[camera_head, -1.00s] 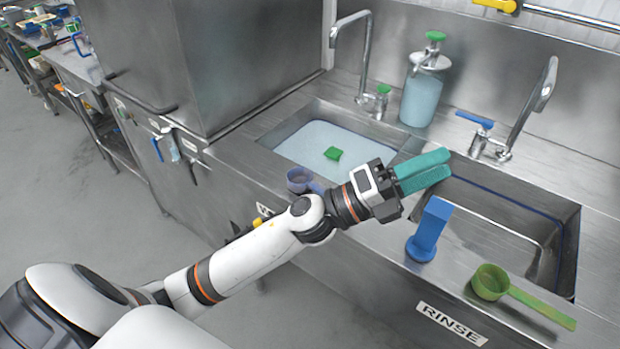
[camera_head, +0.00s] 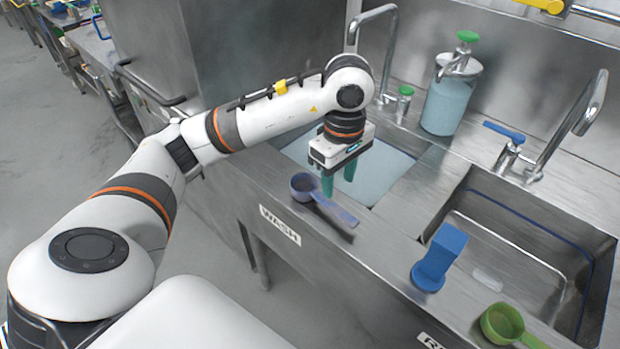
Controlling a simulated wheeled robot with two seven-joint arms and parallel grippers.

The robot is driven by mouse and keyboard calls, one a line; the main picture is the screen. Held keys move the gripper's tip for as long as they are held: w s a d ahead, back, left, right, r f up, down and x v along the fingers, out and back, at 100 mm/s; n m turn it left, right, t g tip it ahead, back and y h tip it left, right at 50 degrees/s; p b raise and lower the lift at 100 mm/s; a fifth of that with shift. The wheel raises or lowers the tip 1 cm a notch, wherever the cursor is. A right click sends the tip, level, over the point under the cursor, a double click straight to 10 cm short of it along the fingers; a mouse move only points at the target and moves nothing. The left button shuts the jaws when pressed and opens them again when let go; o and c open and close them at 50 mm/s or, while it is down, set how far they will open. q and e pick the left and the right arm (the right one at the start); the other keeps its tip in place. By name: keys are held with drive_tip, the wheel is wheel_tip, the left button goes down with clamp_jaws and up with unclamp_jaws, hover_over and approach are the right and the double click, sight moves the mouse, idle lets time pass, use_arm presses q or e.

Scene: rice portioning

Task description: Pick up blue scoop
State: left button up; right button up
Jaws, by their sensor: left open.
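A blue-purple scoop (camera_head: 335,209) lies on the steel counter in front of the wash sink, its round cup to the left and its flat handle pointing right and toward me. My left gripper (camera_head: 339,179) points down with its two teal fingers apart and empty. It is just behind the scoop in the picture, at the front edge of the wash sink. The nearer finger is close to the scoop where cup and handle meet; I cannot tell whether they touch. My right gripper is not in view.
The wash sink (camera_head: 384,178) holds pale blue water. The empty rinse sink (camera_head: 470,205) is at the right. A blue block-shaped tool (camera_head: 440,258) stands upright on the counter, with a green scoop (camera_head: 503,325) farther right. Taps and a soap dispenser (camera_head: 450,98) stand behind.

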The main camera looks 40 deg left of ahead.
use_arm(q)
drive_tip(key=p, duration=0.1)
hover_over(336, 208)
drive_tip(key=f, duration=0.4)
drive_tip(key=shift+s+d+f, duration=0.2)
drive_tip(key=shift+s+f, duration=0.1)
drive_tip(key=shift+f, duration=0.05)
drive_tip(key=shift+w+a+f+p, duration=0.15)
drive_tip(key=shift+f+p, duration=0.3)
drive_tip(key=shift+f, duration=0.9)
drive_tip(key=shift+w+f+p, duration=0.15)
drive_tip(key=shift+f+p, duration=0.25)
drive_tip(key=shift+f, duration=0.95)
clamp_jaws()
